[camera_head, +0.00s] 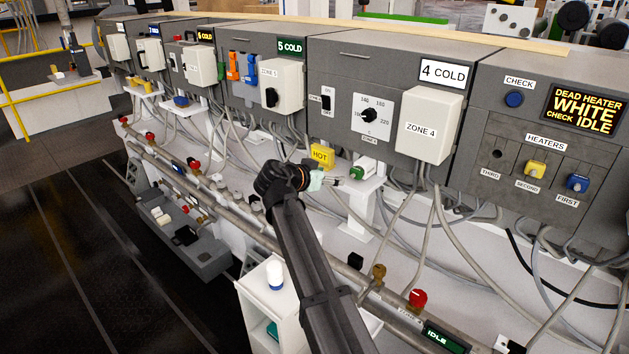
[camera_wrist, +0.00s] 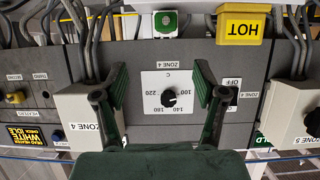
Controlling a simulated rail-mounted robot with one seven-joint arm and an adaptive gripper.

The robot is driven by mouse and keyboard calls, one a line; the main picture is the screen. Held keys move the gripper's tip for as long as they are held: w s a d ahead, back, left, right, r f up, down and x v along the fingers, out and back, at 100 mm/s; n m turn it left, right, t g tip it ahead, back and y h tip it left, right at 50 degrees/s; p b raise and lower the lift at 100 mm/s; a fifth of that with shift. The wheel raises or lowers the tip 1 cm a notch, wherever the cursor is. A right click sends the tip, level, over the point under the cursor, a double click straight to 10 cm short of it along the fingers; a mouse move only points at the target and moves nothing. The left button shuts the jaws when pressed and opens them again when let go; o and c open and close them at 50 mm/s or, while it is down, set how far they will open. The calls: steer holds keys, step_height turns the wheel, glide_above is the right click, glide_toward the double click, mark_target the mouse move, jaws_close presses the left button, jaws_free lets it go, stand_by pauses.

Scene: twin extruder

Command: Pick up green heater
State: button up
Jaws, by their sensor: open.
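The green heater (camera_head: 362,168), a small white piece with a green end, lies on a white shelf (camera_head: 352,187) below the zone 4 dial panel. In the upside-down wrist view the green heater (camera_wrist: 165,21) shows at the top centre as a green square with a pale round middle. My gripper (camera_head: 336,180) is just left of the heater and near the shelf, apart from it as far as I can tell. In the wrist view my gripper (camera_wrist: 160,78) has its two fingers wide apart, with nothing between them.
A yellow HOT block (camera_head: 322,155) stands left of the heater; it also shows in the wrist view (camera_wrist: 243,25). The ZONE 4 box (camera_head: 430,125) juts out to the right. Grey cables (camera_head: 403,215) hang below the panels. A white stand (camera_head: 265,300) is in front.

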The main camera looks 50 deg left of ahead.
mark_target(354, 172)
steer(key=p+x, duration=0.1)
steer(key=x, duration=0.4)
steer(key=p+x, duration=0.1)
steer(key=x, duration=0.4)
steer(key=a+p+x, duration=0.1)
steer(key=p+x, duration=0.1)
steer(key=x, duration=0.3)
steer(key=shift+a+r, duration=0.1)
steer(key=shift+r, duration=0.15)
steer(key=shift+x, duration=0.75)
steer(key=shift+f, duration=0.1)
jaws_close()
steer(key=shift+s, duration=0.15)
